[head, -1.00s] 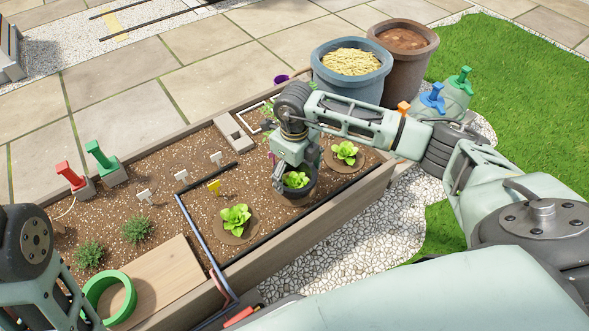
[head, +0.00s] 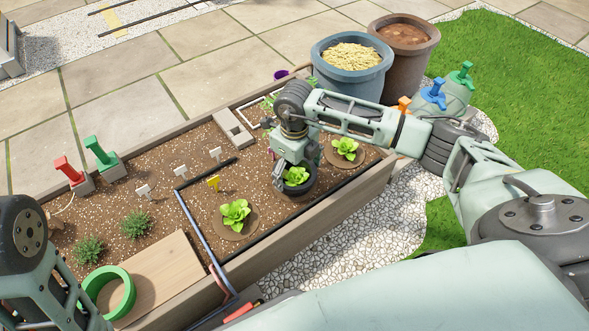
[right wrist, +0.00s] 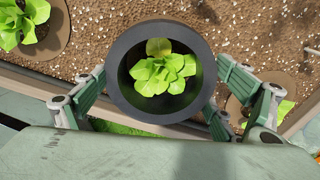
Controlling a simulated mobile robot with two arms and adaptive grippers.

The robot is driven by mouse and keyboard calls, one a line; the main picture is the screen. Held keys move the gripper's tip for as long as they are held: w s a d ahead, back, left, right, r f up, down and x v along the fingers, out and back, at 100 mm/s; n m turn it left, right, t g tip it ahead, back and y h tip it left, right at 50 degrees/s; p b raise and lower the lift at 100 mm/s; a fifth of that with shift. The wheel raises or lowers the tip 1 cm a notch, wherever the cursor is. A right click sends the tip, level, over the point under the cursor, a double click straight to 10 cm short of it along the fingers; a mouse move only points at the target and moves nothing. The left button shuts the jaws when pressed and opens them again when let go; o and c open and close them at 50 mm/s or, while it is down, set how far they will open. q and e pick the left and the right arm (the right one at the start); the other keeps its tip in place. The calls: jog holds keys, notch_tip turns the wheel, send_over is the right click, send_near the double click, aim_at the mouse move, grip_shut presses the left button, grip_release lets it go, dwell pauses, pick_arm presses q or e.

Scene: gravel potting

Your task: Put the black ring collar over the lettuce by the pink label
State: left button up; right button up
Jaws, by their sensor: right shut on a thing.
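The black ring collar (head: 302,194) is around a light green lettuce (head: 296,177) in the right part of the planter. In the right wrist view the collar (right wrist: 113,72) frames that lettuce (right wrist: 160,75), which shows whole inside the opening. My right gripper (head: 283,174) is shut on the collar, with a finger on each side in the wrist view. I cannot tell whether the collar's lower edge touches the soil. A small pink patch, perhaps the pink label (head: 272,155), shows just behind the gripper, mostly hidden. My left gripper is out of view.
Other lettuces stand to the left (head: 235,213) and right (head: 345,149) of the collar. A yellow label (head: 213,183) and white labels stand further left. A black bar (head: 310,208) runs along the planter's front. A green ring (head: 88,292) lies near a wooden board (head: 160,275).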

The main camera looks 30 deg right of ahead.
jog(key=shift+f, duration=0.25)
